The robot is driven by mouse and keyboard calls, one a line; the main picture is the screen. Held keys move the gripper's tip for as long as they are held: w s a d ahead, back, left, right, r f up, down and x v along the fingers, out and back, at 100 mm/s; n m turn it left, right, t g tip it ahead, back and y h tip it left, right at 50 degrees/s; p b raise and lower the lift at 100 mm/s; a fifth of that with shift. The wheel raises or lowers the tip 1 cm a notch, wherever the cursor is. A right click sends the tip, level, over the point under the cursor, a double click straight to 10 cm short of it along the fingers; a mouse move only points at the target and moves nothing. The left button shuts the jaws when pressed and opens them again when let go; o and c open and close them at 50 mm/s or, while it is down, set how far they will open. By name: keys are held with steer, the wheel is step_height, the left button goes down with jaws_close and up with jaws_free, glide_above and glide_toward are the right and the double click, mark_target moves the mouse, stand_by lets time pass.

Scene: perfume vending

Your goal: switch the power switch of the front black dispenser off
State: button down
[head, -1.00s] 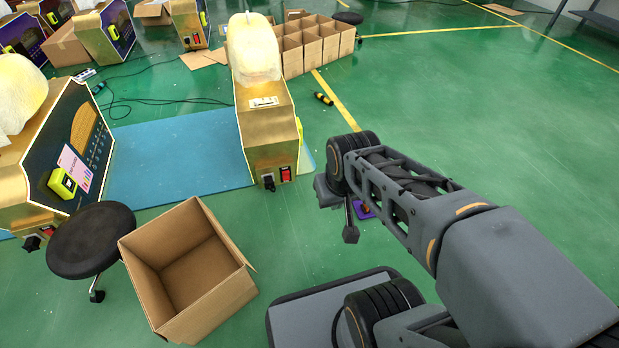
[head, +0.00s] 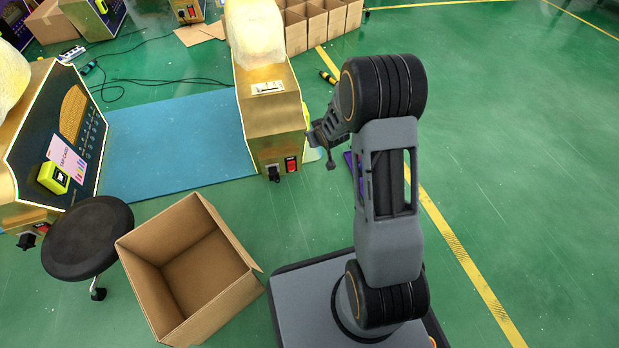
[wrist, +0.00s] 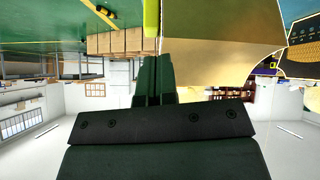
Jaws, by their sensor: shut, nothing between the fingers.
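The middle dispenser (head: 272,122) has gold sides, and its black front panel is hidden from the head camera. A red power switch (head: 291,165) is low on its near gold face, right of a black plug (head: 273,173). I cannot tell the rocker's position. A left dispenser (head: 75,135) shows a black panel; its red switch (head: 42,228) is small at its lower edge. My gripper (head: 314,137) is just right of the middle dispenser, above its switch's height. In the wrist view my gripper (wrist: 153,75) is shut and empty beside a gold panel (wrist: 215,35); no switch shows there.
An open cardboard box (head: 190,270) and a black stool (head: 88,238) stand in front. A blue mat (head: 170,150) lies between the dispensers. Divided cartons (head: 320,25) stand behind. The green floor at right is clear.

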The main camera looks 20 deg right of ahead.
step_height(320, 180, down, 12)
steer(key=w+n+t+y, duration=0.1)
steer(key=w+t+y, duration=0.1)
steer(key=w, duration=0.1)
steer(key=t+y, duration=0.2)
steer(key=y, duration=0.1)
glide_toward(292, 164)
steer(key=shift+n, duration=0.3)
steer(key=shift+b+x, duration=1.8)
steer(key=shift+x, duration=0.85)
steer(key=shift+x, duration=1.05)
steer(key=shift+s+a, duration=0.1)
steer(key=shift+p+v, duration=1.1)
steer(key=shift+v, duration=0.15)
steer(key=p+v, duration=0.4)
steer(key=v, duration=0.2)
steer(key=shift+s, duration=0.2)
steer(key=shift+r, duration=0.1)
